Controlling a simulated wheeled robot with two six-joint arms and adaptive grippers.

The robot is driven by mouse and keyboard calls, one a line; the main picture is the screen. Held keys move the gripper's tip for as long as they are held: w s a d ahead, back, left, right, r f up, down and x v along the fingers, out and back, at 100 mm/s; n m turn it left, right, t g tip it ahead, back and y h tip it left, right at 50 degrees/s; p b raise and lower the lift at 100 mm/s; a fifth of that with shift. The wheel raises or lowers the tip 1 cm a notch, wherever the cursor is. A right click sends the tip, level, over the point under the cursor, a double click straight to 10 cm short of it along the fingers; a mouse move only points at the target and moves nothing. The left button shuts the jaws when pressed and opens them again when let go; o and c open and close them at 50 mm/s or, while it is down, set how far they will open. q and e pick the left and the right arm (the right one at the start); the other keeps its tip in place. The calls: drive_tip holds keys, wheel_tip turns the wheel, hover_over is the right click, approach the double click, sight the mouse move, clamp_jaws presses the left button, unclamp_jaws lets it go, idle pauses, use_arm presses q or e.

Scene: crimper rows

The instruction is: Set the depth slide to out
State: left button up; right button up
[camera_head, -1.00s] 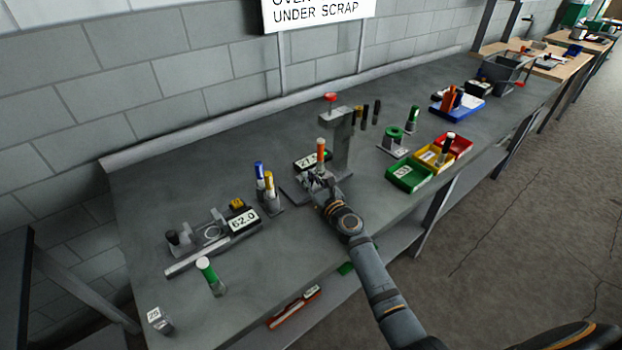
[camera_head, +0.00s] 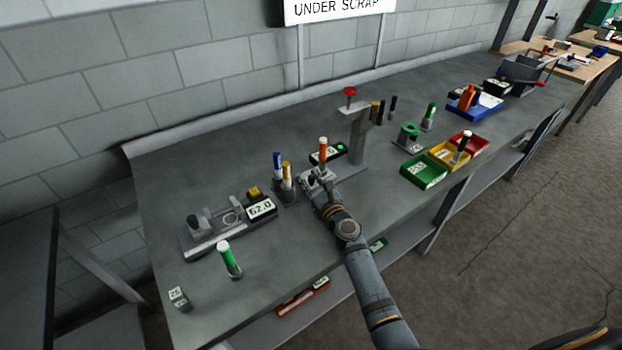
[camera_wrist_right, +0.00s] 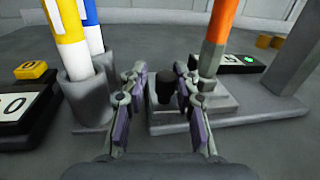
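The depth slide (camera_wrist_right: 215,95) is a grey stepped block at the foot of the grey press (camera_head: 358,135), carrying an upright orange piece (camera_wrist_right: 222,30) in a grey holder. The orange piece also shows in the head view (camera_head: 323,150), left of the press column. A short black knob (camera_wrist_right: 166,86) stands on the slide. My right gripper (camera_wrist_right: 160,110) is open, with its fingers either side of the knob and gaps showing on both sides. In the head view the right gripper (camera_head: 321,190) is low at the slide's front. My left gripper is out of view.
A cup with blue and yellow markers (camera_wrist_right: 75,50) stands close left of the right gripper. A black display box (camera_head: 328,154) with a green light sits behind the slide. Left are a gauge reading 62.0 (camera_head: 261,209) and a green marker (camera_head: 229,260); right are coloured bins (camera_head: 424,172).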

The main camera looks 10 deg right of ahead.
drive_tip(key=shift+w, duration=0.2)
drive_tip(key=shift+s+d, duration=0.1)
drive_tip(key=s, duration=0.4)
drive_tip(key=s+d, duration=0.1)
drive_tip(key=s, duration=0.2)
drive_tip(key=s+d, duration=0.1)
drive_tip(key=s, duration=0.3)
drive_tip(key=shift+s+d, duration=0.1)
drive_tip(key=shift+s, duration=0.25)
